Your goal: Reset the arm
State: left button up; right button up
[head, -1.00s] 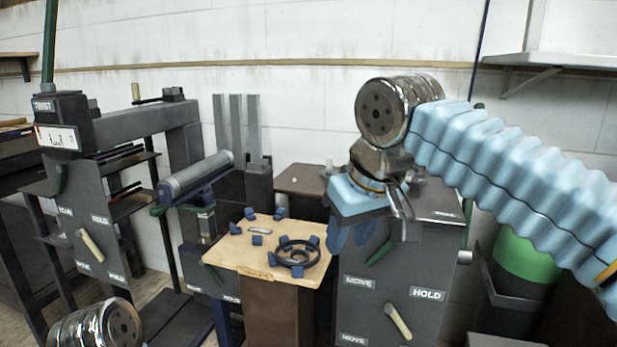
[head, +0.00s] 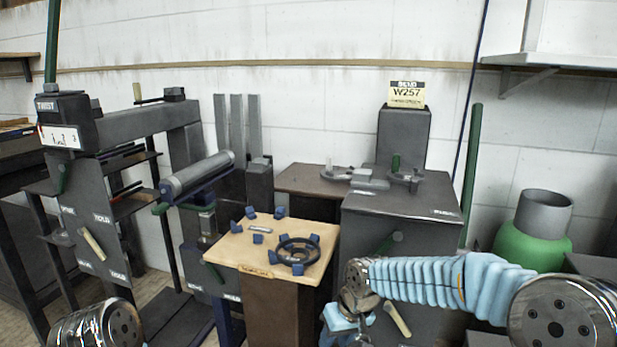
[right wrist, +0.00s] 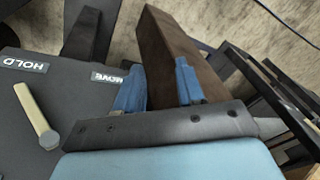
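My right arm reaches in from the right, low in the head view, in a pale blue ribbed sleeve. Its light-blue gripper body (head: 338,318) hangs at the bottom edge, in front of the dark cabinet (head: 365,225); the fingers are not clear there. In the right wrist view, the right gripper (right wrist: 158,68) has two dark-blue fingers standing apart with nothing held between them. The brown pedestal (right wrist: 170,45) lies beyond them. Of my left arm, only a shiny metal joint shows at the lower left of the head view. My left gripper is out of view.
A wooden-topped pedestal (head: 238,252) carries a dark ring (head: 297,251) and several blue blocks. The cabinet has a cream lever (head: 397,319), also in the wrist view (right wrist: 37,115). A W257 sign (head: 406,95) tops a box behind. A green container (head: 530,245) stands at right.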

jog(key=s+d+f+m+g, duration=0.1)
jog(key=s+d+f, duration=0.1)
jog(key=f, duration=0.5)
jog(key=s+d+f+m, duration=0.1)
jog(key=s+f, duration=0.1)
jog(key=f, duration=0.6)
jog(key=s+d+f+m+y, duration=0.1)
jog(key=s+d+f+m, duration=0.2)
jog(key=s+f, duration=0.6)
jog(key=s+d+f+m, duration=0.25)
jog(key=s+f, duration=0.55)
jog(key=s, duration=0.4)
jog(key=shift+n, duration=0.95)
jog(key=w+a+r, duration=0.2)
jog(key=a, duration=0.1)
jog(key=shift+w+a+r, duration=0.1)
jog(key=shift+w+r, duration=0.3)
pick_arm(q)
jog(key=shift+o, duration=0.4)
